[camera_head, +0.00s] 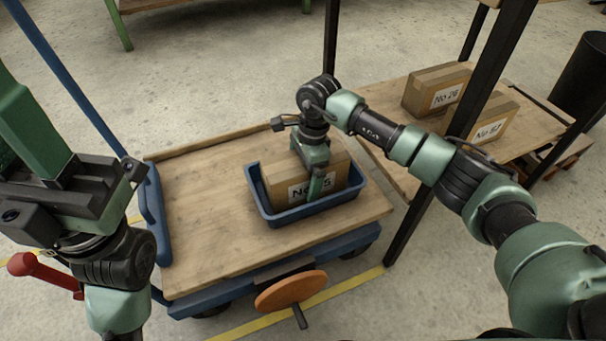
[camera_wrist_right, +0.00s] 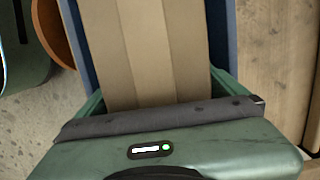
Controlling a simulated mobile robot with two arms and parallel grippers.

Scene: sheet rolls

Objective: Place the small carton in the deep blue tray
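The small carton (camera_head: 338,174) is brown with a white label, partly covered by my gripper. It is inside the deep blue tray (camera_head: 311,213), upright, its top above the rim. My right gripper (camera_head: 316,172) points down over it, one green finger in front of the label. In the right wrist view the carton (camera_wrist_right: 155,50) lies between the two fingers (camera_wrist_right: 158,92), which appear to touch its sides. The tray's walls (camera_wrist_right: 222,40) show beside it. My left gripper (camera_head: 32,125) is raised at the left, away from the tray; its fingertips are not clearly visible.
The tray stands on a wooden cart (camera_head: 205,215) with a blue frame and an orange wheel (camera_head: 290,291). Two labelled cartons, one at the back (camera_head: 436,88) and one nearer (camera_head: 492,118), sit on a wooden shelf behind black posts. The cart's left side is clear.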

